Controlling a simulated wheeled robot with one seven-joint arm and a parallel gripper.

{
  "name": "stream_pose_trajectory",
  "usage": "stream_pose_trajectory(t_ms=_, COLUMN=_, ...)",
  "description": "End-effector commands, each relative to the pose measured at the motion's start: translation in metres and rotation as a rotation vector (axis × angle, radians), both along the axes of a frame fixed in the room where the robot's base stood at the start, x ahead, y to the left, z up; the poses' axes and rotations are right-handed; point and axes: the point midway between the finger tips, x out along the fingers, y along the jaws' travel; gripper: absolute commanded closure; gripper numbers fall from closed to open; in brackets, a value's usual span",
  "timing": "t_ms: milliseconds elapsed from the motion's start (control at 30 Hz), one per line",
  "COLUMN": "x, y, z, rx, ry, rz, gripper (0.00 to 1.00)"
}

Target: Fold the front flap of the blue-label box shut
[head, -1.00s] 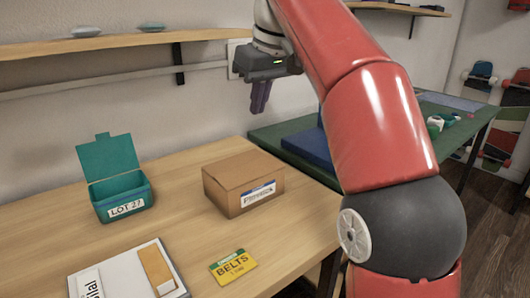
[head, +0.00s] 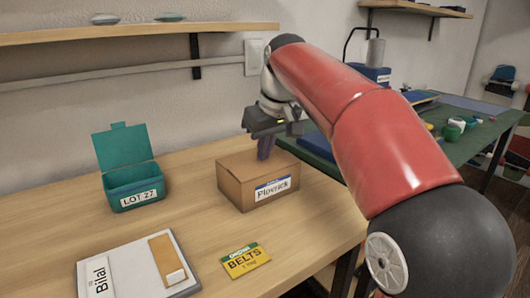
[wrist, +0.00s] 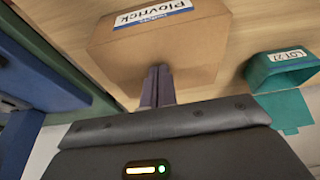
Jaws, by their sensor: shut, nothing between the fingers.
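The blue-label box (head: 236,187) is a brown cardboard box on the wooden table, with a blue and white label reading "Plovrick" on its front. In the head view its top looks closed, and I see no flap standing up. My gripper (head: 264,156) is shut and empty, pointing down at the rear part of the box top. In the wrist view the box (wrist: 160,55) appears upside down, and the closed fingers (wrist: 158,75) overlap its edge away from the label. I cannot tell whether the fingertips touch the cardboard.
A teal open-lidded box (head: 123,198) labelled LOT 27 stands to the left. A white board (head: 130,258) and a yellow BELTS card (head: 245,259) lie in front. A wall shelf (head: 130,34) hangs behind. Bare table lies between the boxes.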

Motion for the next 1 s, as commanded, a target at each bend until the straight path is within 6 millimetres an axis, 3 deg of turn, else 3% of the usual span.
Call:
stream_pose_trajectory(t_ms=367, x=0.000, y=0.000, z=-0.002, rx=-0.001, ry=0.001, rz=0.001, gripper=1.00)
stream_pose_trajectory(t_ms=700, x=0.004, y=0.003, z=-0.018, rx=-0.002, ry=0.007, rz=0.001, gripper=1.00)
stream_pose_trajectory(t_ms=1000, x=0.004, y=0.003, z=-0.015, rx=-0.004, ry=0.013, rz=0.002, gripper=1.00)
